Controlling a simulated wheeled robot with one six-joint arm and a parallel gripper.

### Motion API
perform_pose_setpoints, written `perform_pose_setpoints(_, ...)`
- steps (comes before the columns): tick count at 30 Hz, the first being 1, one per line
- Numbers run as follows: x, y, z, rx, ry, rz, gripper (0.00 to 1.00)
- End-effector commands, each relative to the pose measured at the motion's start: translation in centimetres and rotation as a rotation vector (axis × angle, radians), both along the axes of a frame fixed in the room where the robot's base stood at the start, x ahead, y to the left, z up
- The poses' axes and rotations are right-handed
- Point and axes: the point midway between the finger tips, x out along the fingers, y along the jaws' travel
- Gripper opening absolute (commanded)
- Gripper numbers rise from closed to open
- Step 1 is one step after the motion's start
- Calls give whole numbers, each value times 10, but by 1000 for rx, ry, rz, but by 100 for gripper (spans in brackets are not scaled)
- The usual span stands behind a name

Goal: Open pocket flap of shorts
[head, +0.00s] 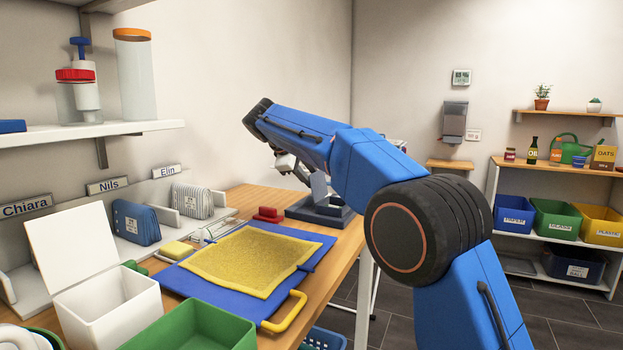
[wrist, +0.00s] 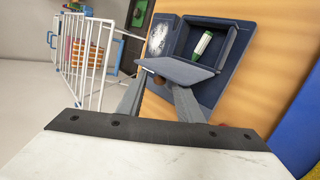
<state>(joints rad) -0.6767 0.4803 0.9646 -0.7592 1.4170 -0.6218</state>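The folded dark blue shorts (head: 340,217) lie at the far end of the wooden bench; they also show in the wrist view (wrist: 208,95). Their box-like pocket (wrist: 222,40) shows its inside, with a green and white item (wrist: 203,43) in it. The grey-blue pocket flap (wrist: 178,69) is tilted up from the pocket, and it shows in the head view (head: 319,187). A small brown knob (wrist: 158,79) is at the flap's near edge. My gripper (wrist: 159,81) has its two grey fingers apart, with tips around the knob; contact is unclear.
A white wire rack (wrist: 88,50) stands beside the bench. A red object (head: 268,214) lies left of the shorts. A blue mat with a yellow cloth (head: 250,262), a white lidded box (head: 110,305) and a green bin (head: 195,330) fill the nearer bench.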

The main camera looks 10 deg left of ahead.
Motion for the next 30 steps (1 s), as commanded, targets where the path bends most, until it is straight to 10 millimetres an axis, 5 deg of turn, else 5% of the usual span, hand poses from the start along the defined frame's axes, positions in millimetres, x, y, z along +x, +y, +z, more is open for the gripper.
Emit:
perform_pose_setpoints(18, -74, 46, 84, 1, -1, 2, 33)
perform_pose_setpoints(30, -96, 60, 108, 0, 0, 0, 33)
